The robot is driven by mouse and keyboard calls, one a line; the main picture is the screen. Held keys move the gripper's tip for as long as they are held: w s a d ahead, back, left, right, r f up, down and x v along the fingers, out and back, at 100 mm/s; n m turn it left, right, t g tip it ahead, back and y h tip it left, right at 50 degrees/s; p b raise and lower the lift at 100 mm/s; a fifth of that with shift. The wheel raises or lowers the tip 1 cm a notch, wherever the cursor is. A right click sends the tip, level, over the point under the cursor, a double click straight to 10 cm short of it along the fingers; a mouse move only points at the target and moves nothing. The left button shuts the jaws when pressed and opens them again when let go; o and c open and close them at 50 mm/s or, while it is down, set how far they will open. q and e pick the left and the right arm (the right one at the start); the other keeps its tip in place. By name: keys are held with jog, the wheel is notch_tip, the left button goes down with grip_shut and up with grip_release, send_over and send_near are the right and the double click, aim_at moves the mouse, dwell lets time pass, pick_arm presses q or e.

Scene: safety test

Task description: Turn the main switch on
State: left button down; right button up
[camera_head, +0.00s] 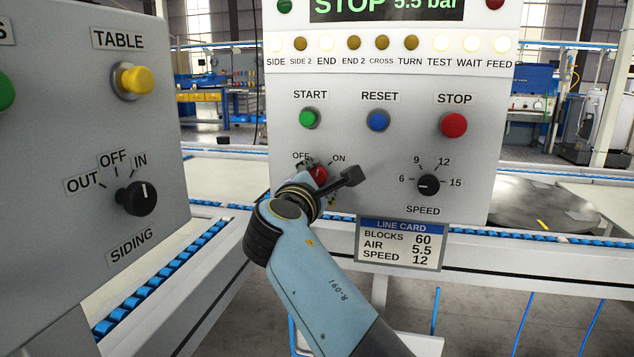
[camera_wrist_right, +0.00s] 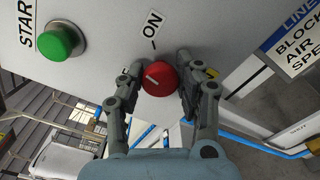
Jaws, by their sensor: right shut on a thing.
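The main switch is a red round knob (camera_head: 318,175) low on the left of the large grey panel, between the OFF and ON labels. My right gripper (camera_head: 326,183) is at it and partly covers it in the head view. In the right wrist view the red knob (camera_wrist_right: 159,78) sits between the two fingers of my right gripper (camera_wrist_right: 158,75), one on each side. The gripper is shut on it. A short white mark shows on the knob's face; its exact direction is hard to tell. The ON label (camera_wrist_right: 152,23) is in clear view there. My left gripper is not in view.
A green START button (camera_head: 310,118), a blue RESET button (camera_head: 378,120) and a red STOP button (camera_head: 453,124) sit above the knob. A black SPEED dial (camera_head: 428,185) is to its right. A grey box with a SIDING dial (camera_head: 137,199) stands at left.

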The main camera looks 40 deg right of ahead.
jog(key=m, duration=0.1)
jog(key=m+b, duration=0.1)
jog(key=shift+f+m, duration=0.25)
jog(key=shift+m, duration=0.15)
jog(key=m+b, duration=0.1)
jog(key=m, duration=0.1)
jog(key=shift+m, duration=0.3)
pick_arm(q)
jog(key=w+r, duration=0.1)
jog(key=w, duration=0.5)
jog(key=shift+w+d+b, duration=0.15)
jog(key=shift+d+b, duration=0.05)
jog(key=shift+b, duration=0.25)
pick_arm(e)
jog(key=shift+m, duration=0.6)
jog(key=o, duration=1.2)
jog(key=shift+c, duration=0.2)
jog(key=shift+r, duration=0.1)
